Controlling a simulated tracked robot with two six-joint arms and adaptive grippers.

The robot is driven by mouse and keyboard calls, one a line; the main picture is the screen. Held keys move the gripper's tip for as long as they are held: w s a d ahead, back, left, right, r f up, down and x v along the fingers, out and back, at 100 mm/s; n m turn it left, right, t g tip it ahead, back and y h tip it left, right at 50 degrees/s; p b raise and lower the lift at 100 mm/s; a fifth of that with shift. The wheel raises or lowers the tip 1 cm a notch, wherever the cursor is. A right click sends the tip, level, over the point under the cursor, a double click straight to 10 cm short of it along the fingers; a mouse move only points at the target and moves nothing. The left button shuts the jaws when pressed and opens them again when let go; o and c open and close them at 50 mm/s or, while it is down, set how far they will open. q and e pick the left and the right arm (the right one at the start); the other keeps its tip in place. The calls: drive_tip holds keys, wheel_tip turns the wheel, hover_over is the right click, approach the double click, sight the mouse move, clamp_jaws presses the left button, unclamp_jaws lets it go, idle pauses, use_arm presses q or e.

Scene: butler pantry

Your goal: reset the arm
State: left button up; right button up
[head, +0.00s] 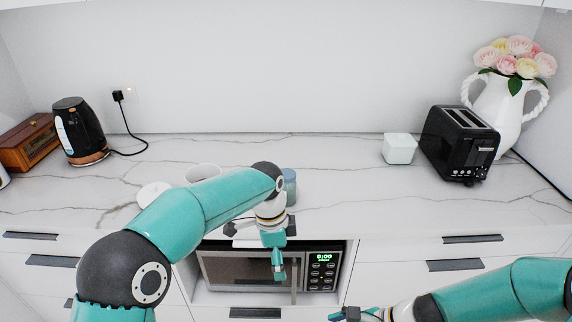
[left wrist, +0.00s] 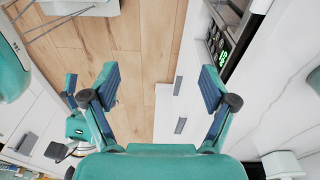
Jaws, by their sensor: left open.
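My left arm reaches in from the left over the counter edge. My left gripper (head: 278,268) points down in front of the microwave (head: 225,270), close to its door handle (head: 294,288). In the left wrist view my left gripper (left wrist: 160,82) has its two blue-padded fingers spread wide with nothing between them. My right gripper (head: 352,314) shows only in part at the bottom edge of the head view, below and right of the microwave; its jaws cannot be made out.
The marble counter (head: 340,195) holds a kettle (head: 78,132), a white cup (head: 203,172), a blue-grey jar (head: 289,186), a white box (head: 399,148), a black toaster (head: 458,143) and a flower vase (head: 497,108). Drawers with dark handles (head: 473,239) flank the microwave. Wooden floor (left wrist: 140,30) lies below.

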use_arm(q)
drive_tip(key=s+a+f+n+h, duration=0.1)
drive_tip(key=s+a+f+n, duration=0.15)
drive_tip(key=f, duration=0.45)
drive_tip(key=s+a+f+n, duration=0.1)
drive_tip(key=s+f+n, duration=0.25)
drive_tip(key=f, duration=0.25)
drive_tip(key=s+a+f+n+h, duration=0.1)
drive_tip(key=s+a+f+n, duration=0.15)
drive_tip(key=f, duration=0.45)
drive_tip(key=s+a+f+n, duration=0.2)
drive_tip(key=s+n, duration=0.3)
drive_tip(key=s, duration=0.3)
drive_tip(key=s+a+f+n+t, duration=0.1)
drive_tip(key=s+a+f+n, duration=0.2)
drive_tip(key=s+n, duration=0.3)
drive_tip(key=shift+s+f+h, duration=0.3)
drive_tip(key=shift+s+f, duration=0.5)
drive_tip(key=shift+s, duration=0.2)
use_arm(e)
drive_tip(key=s+f+n+h, duration=0.2)
drive_tip(key=s+f+n, duration=0.3)
drive_tip(key=f+n, duration=0.3)
drive_tip(key=s+d+f+n+h, duration=0.1)
drive_tip(key=s+f+n+h, duration=0.1)
drive_tip(key=s+f+n, duration=0.3)
wheel_tip(320, 180, down, 3)
drive_tip(key=n, duration=0.2)
drive_tip(key=shift+n+g+h, duration=0.4)
